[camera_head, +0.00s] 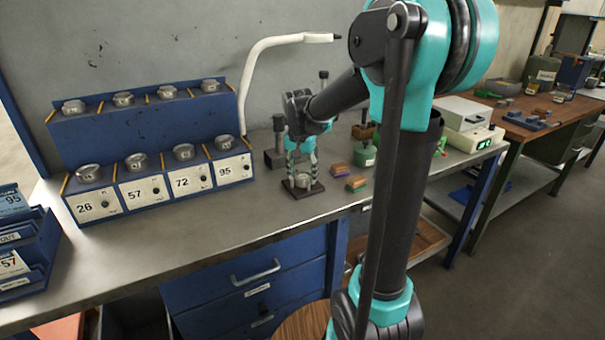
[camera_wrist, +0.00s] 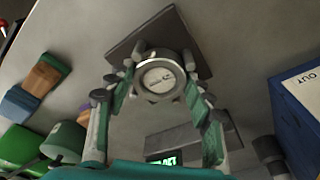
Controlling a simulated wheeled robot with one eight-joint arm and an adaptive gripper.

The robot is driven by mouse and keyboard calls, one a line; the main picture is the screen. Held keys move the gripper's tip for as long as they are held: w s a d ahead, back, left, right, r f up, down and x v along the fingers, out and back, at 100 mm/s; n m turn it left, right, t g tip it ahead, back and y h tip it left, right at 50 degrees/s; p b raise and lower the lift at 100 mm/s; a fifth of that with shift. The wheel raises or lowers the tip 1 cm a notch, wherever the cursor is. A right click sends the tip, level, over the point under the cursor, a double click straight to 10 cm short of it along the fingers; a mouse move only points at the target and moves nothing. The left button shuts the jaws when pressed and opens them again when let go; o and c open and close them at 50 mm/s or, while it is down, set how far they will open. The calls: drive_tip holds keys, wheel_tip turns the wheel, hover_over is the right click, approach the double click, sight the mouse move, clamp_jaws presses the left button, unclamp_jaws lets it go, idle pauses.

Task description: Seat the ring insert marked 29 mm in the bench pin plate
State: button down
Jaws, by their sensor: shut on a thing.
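My gripper (camera_head: 301,178) is at the small dark square plate (camera_head: 317,188) on the bench, with its fingers pointing down. It is shut on a round metal ring insert (camera_wrist: 160,78), which has a bright rim and a pale face with a dark mark too small to read. The ring insert sits between the fingertips, low over the plate, which shows behind it in the wrist view (camera_wrist: 142,38). I cannot tell whether the ring insert touches the plate or is around a pin. No pin shows; the fingers and ring insert cover the plate's middle.
A blue two-tier rack (camera_head: 135,127) with several metal inserts and labels 26, 57, 72 and 95 stands to the left. Blue bins (camera_head: 38,252) stand at far left. Small blocks (camera_head: 355,183) and a green-based tool (camera_head: 363,155) lie close right. The bench front is clear.

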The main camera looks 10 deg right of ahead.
sight(301, 179)
drive_tip(key=shift+f, duration=0.25)
drive_tip(key=c, duration=0.9)
unclamp_jaws()
wheel_tip(301, 179, up, 11)
drive_tip(key=s, duration=0.1)
drive_tip(key=shift+s+a, duration=0.25)
drive_tip(key=shift+a, duration=0.15)
